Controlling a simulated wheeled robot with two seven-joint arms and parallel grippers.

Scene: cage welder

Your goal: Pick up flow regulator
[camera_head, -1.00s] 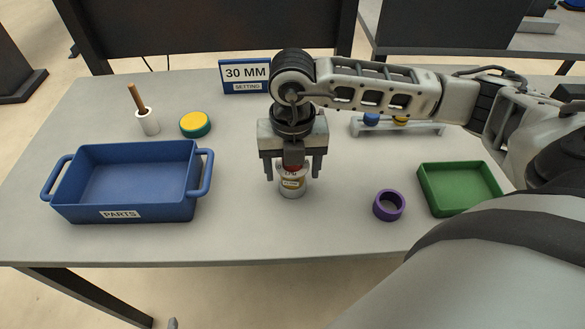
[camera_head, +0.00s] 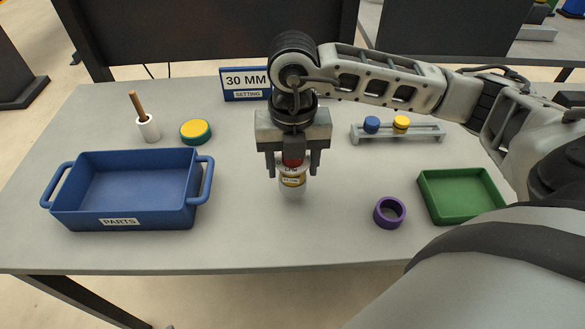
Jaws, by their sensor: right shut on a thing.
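My right gripper (camera_head: 292,172) points straight down over the middle of the table, with a finger on each side of a small cylinder. This cylinder, which I take to be the flow regulator (camera_head: 292,182), has a red top part and a yellow-and-white label band. The gripper is shut on its upper part. A plain white section (camera_head: 292,196) shows below the label; I cannot tell if it is the same piece or a separate support. The cylinder is upright. The gripper hides most of its top. My left gripper is not in view.
A blue PARTS bin (camera_head: 120,222) stands left. Behind it are a white holder with a stick (camera_head: 148,128) and a yellow-green disc (camera_head: 195,132). A 30 MM sign (camera_head: 245,83) is at the back. A purple ring (camera_head: 389,213), green tray (camera_head: 428,207) and knobbed rail (camera_head: 385,138) are right.

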